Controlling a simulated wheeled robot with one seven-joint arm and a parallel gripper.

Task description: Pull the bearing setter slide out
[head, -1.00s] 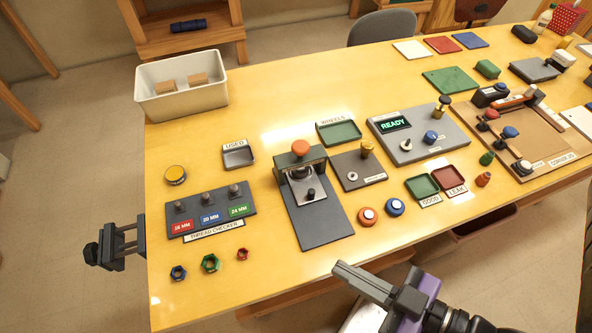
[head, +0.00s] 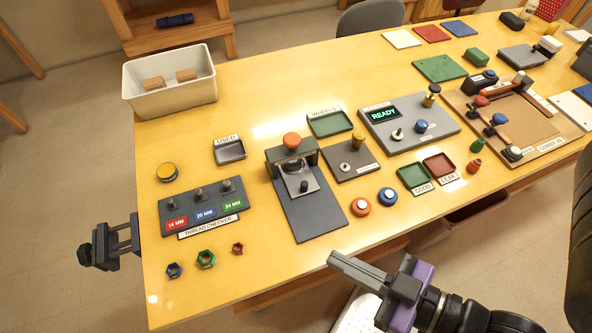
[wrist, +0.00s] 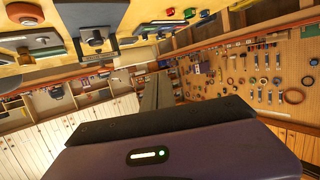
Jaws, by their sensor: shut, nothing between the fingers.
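The bearing setter appears to be the press with a dark base plate (head: 312,216), a green-grey bridge and an orange top knob (head: 291,140), left of the table's middle. Its slide (head: 297,178) is a light metal plate with a small black knob (head: 304,186), sitting at the front of the bridge. The slide's rear part is hidden under the bridge. My gripper (head: 334,260) is shut and empty, off the near table edge, in front and to the right of the setter's base. It touches nothing on the table. The wrist view shows its dark fingers (wrist: 152,95) together.
The thread checker (head: 202,206) stands left of the setter, with several coloured nuts before it. Bare tabletop surrounds the setter base's near end.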

